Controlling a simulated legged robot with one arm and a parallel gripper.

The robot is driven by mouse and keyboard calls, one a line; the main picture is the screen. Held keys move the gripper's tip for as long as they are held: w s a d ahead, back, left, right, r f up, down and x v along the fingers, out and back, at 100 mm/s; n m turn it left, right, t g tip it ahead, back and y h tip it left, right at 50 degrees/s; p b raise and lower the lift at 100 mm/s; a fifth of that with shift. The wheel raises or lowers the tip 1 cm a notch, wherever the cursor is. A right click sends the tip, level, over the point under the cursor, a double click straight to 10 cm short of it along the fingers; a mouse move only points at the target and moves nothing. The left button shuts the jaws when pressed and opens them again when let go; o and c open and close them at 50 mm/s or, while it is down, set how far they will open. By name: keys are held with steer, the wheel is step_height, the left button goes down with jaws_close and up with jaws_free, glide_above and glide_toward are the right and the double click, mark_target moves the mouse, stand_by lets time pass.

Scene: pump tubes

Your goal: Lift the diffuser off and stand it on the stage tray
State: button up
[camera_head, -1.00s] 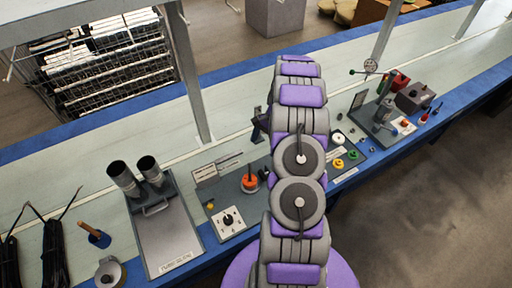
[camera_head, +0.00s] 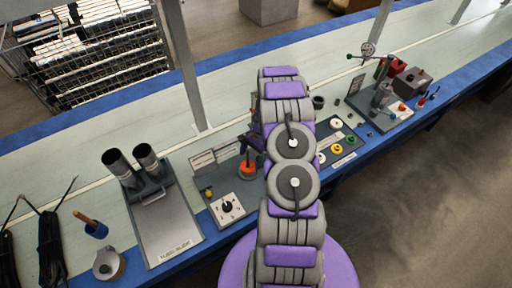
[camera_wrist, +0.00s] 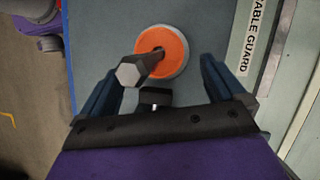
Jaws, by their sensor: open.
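An orange round piece with a dark upright stem, probably the diffuser (camera_head: 247,171), stands on a grey panel left of my arm. In the wrist view its orange disc (camera_wrist: 172,55) and hex-topped stem lie between and beyond the blue fingers of my gripper (camera_wrist: 160,66). My gripper is open with a finger on either side; I see no contact. In the head view my arm mostly hides my gripper. A flat grey tray (camera_head: 165,225), perhaps the stage tray, lies further left with a front label too small to read. Two dark tubes (camera_head: 130,164) stand at its back.
A white dial plate (camera_head: 227,208) sits in front of the orange piece. A "…ABLE GUARD" strip (camera_wrist: 258,45) runs along its right in the wrist view. A board with coloured rings (camera_head: 338,145) and a vise-like device (camera_head: 385,98) stand right. A funnel-like cup (camera_head: 108,263) sits left.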

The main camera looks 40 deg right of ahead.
mark_target(250, 164)
steer(key=x, duration=0.2)
steer(key=shift+a+f, duration=0.1)
steer(key=shift+f, duration=0.15)
steer(key=shift+f+b, duration=0.3)
steer(key=shift+f, duration=0.35)
steer(key=shift+a, duration=0.2)
steer(key=c, duration=0.3)
steer(key=shift+d, duration=0.15)
steer(key=c, duration=0.7)
steer(key=o, duration=0.4)
steer(key=shift+c, duration=0.2)
steer(key=c, duration=0.8)
steer(key=shift+o, duration=0.2)
